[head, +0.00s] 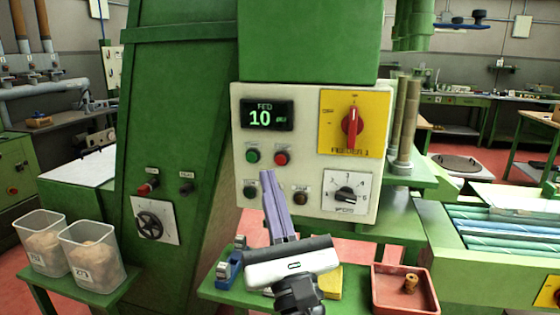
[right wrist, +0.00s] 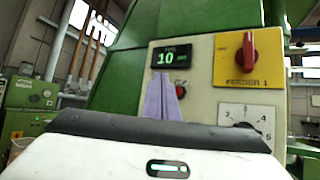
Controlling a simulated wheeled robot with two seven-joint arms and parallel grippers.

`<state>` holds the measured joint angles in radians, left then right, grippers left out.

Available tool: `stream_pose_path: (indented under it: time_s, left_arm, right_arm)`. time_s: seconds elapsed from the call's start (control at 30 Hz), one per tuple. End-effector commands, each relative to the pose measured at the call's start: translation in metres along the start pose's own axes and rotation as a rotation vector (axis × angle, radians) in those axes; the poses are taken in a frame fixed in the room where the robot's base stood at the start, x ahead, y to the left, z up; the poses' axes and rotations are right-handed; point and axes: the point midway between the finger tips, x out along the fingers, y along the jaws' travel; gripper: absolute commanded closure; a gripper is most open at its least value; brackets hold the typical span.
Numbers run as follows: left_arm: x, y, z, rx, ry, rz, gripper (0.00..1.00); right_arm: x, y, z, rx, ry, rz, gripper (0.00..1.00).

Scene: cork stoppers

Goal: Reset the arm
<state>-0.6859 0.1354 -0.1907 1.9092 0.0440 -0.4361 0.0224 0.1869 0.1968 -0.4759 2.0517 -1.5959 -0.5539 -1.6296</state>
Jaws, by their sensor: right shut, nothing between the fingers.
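My right gripper (head: 267,177) stands upright in front of the lower part of the control panel (head: 308,98), its purple fingers shut and empty. Its fingers also show in the right wrist view (right wrist: 161,88), below the display. The panel carries a display (head: 266,115) reading 10, a red rotary switch (head: 352,127) on a yellow plate, a black speed dial (head: 346,194) and several buttons, among them a green one (head: 252,156) and a red one (head: 281,157). I cannot tell whether the fingertips touch the panel. My left gripper is not in view.
Two clear bins (head: 93,257) with cork-coloured contents stand on a green stand at left. A red tray (head: 404,291) holding a cork stopper (head: 410,283) sits on the green bench at lower right. Blue-grey clamps (head: 229,268) are left of my gripper. A roller conveyor (head: 505,228) is at right.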

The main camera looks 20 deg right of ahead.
Motion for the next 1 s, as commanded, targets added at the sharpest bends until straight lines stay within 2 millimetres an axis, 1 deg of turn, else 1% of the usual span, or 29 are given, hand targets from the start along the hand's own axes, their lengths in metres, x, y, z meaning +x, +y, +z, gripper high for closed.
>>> stream_pose_path:
  time_s: [0.3, 0.37, 0.47, 0.57, 0.6, 0.67, 0.7, 0.77, 0.8, 0.87, 0.9, 0.97, 1.0]
  left_arm:
    - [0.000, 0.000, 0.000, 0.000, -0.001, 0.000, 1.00]
    - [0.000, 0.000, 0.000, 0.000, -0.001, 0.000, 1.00]
    - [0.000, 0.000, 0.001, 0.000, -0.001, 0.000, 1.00]
    - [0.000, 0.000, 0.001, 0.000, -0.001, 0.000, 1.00]
    - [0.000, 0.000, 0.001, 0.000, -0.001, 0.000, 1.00]
    - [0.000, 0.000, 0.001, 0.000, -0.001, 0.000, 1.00]
    - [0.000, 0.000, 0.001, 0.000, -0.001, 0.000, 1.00]
    - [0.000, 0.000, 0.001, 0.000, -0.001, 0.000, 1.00]
    - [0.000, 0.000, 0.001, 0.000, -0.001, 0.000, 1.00]
    - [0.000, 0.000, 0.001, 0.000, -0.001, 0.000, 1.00]
    - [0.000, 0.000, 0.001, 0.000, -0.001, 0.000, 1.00]
    - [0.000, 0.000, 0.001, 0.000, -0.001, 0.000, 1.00]
    - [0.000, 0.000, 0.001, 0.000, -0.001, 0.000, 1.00]
  right_arm:
    - [0.000, 0.000, 0.000, 0.000, 0.000, 0.000, 1.00]
    - [-0.001, -0.001, -0.004, 0.014, 0.010, 0.000, 1.00]
    - [-0.011, -0.003, -0.026, 0.113, 0.078, -0.006, 1.00]
    - [-0.037, -0.009, -0.074, 0.341, 0.221, -0.042, 1.00]
    - [-0.052, -0.011, -0.097, 0.462, 0.293, -0.071, 1.00]
    - [-0.081, -0.015, -0.133, 0.660, 0.405, -0.135, 1.00]
    - [-0.103, -0.016, -0.156, 0.796, 0.478, -0.191, 1.00]
    - [-0.138, -0.019, -0.187, 0.996, 0.574, -0.294, 1.00]
    - [-0.162, -0.020, -0.205, 1.127, 0.631, -0.373, 1.00]
    - [-0.202, -0.021, -0.230, 1.320, 0.706, -0.512, 1.00]
    - [-0.229, -0.022, -0.244, 1.447, 0.745, -0.616, 1.00]
    - [-0.272, -0.023, -0.262, 1.631, 0.786, -0.792, 1.00]
    - [-0.302, -0.023, -0.271, 1.749, 0.802, -0.924, 1.00]
